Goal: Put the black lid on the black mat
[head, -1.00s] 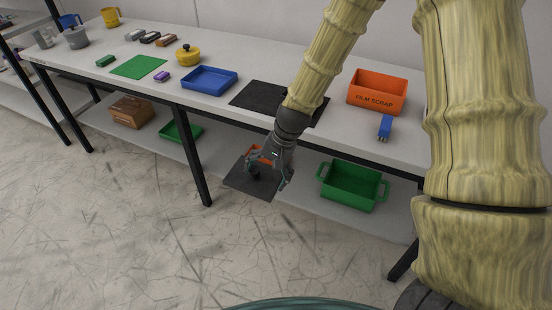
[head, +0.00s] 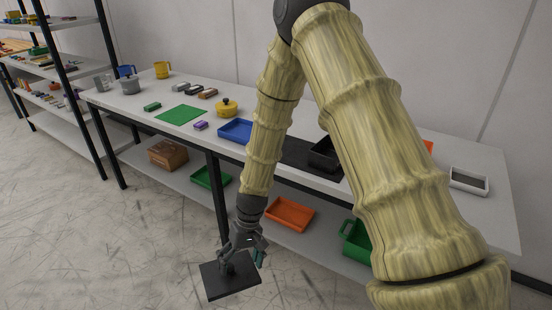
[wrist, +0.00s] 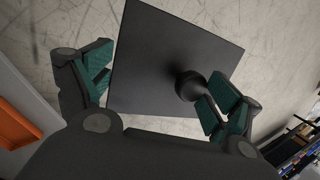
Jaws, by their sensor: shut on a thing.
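The black lid (head: 229,282) is a flat square plate with a round knob. My gripper (head: 238,257) is shut on its knob and holds it in front of the table, below the tabletop. In the wrist view the lid (wrist: 160,55) is tilted, with the knob (wrist: 190,86) against the right-hand finger pads; the left-hand finger is apart from it. The black mat (head: 293,151) lies on the tabletop, partly hidden behind my arm. An open black container (head: 323,156) stands at the mat's right part, partly hidden by my arm.
The tabletop's front edge and a black table leg (head: 218,200) are near my arm. A blue tray (head: 235,131) stands left of the mat. An orange tray (head: 289,214) and green bins (head: 356,240) sit on the lower shelf. A white-rimmed container (head: 469,180) stands far right.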

